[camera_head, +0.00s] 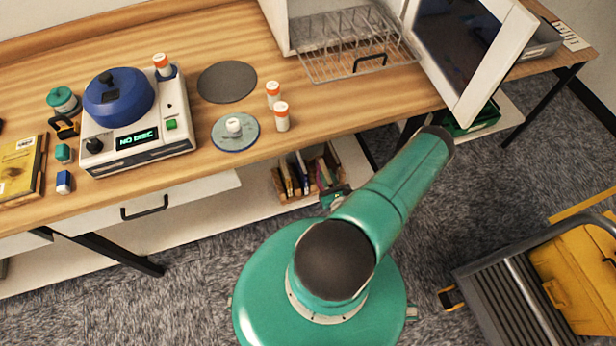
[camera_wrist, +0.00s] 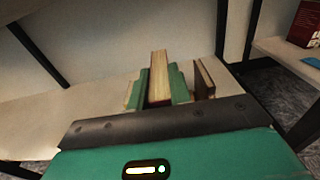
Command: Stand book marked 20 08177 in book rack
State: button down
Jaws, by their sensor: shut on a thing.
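My gripper (camera_wrist: 159,82) is shut on a book (camera_wrist: 158,65), which stands up between the two green fingers in the wrist view. Its pale page edges show, but no marking on it can be read, so I cannot tell if it is 20 08177. A thin brown book (camera_wrist: 204,78) stands just right of the fingers. In the head view the book rack (camera_head: 283,192) sits on the low shelf under the desk, with several books upright in it. My gripper is at the rack's right front side there, mostly hidden by my arm. Whether the held book touches the rack is unclear.
The desk edge overhangs the low shelf (camera_head: 215,215). A black desk leg (camera_head: 125,257) stands left, and a drawer (camera_head: 165,200) hangs above. On the desk are a disc machine (camera_head: 140,135), bottles and a yellow book (camera_head: 18,170). A grey cart (camera_head: 510,300) stands right.

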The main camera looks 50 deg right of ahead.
aim_at(321, 162)
jog(key=w+d+f, duration=0.1)
jog(key=w+d, duration=0.1)
jog(key=w+d+f, duration=0.2)
jog(key=w, duration=0.1)
jog(key=w+d+f, duration=0.1)
jog(key=w+d, duration=0.1)
jog(key=shift+w+f, duration=0.2)
jog(key=w+d+f, duration=0.3)
jog(key=f, duration=0.5)
jog(key=shift+w+f, duration=0.3)
jog(key=shift+f, duration=0.1)
jog(key=c, duration=1.3)
grip_release()
jog(key=v, duration=1.2)
